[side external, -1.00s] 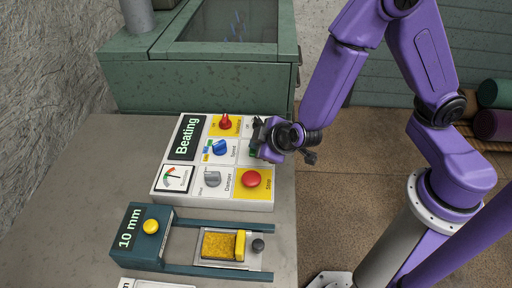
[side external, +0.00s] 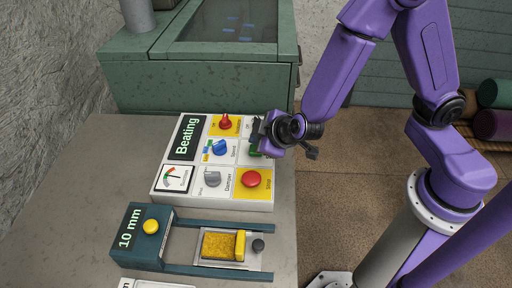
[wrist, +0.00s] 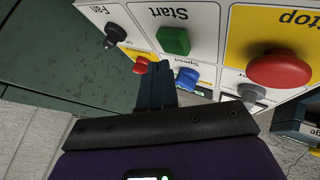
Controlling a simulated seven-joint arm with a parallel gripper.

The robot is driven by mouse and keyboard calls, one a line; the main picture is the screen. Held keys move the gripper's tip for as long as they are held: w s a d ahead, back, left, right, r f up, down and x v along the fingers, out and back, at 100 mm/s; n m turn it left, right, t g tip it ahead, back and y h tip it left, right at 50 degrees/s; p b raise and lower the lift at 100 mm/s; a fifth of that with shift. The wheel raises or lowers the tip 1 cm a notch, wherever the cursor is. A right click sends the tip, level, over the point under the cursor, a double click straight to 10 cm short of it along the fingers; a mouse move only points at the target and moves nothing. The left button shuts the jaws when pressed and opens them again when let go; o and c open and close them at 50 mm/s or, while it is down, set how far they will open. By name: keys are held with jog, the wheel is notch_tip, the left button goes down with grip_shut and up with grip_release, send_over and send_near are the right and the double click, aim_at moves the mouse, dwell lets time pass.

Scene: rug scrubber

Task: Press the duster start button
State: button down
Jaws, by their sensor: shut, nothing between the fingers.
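The control panel (side external: 223,188) lies on the grey table, and its display reads "Beating". The green start button (wrist: 173,40), under the word "Start", shows in the wrist view with nothing over it. In the side view only a sliver of green (side external: 254,148) shows beside my gripper (side external: 257,134). My gripper (wrist: 155,70) is shut and empty, with its fingertips beside the button in the wrist picture. I cannot tell the exact gap; no contact is visible.
The red stop button (side external: 252,179) is close by on the panel. A black fan switch (wrist: 115,35), a red knob (side external: 225,122), a blue knob (side external: 220,147) and a grey knob (side external: 212,178) are also near. The green machine (side external: 200,80) stands behind.

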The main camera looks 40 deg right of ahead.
jog(key=shift+r, duration=2.5)
jog(key=s+d+r+g+h, duration=0.2)
jog(key=s+d+r+g, duration=0.15)
jog(key=s+d, duration=0.55)
jog(key=s+d+r+n+g+y, duration=0.1)
jog(key=s+n+g, duration=0.1)
jog(key=s, duration=0.5)
jog(key=s+d+r+n+g+y, duration=0.1)
jog(key=s+n+g, duration=0.1)
jog(key=s, duration=0.5)
jog(key=shift+s+d+g+y, duration=0.25)
jog(key=shift+g+y, duration=0.15)
jog(key=shift+g, duration=0.35)
jog(key=shift+w, duration=0.1)
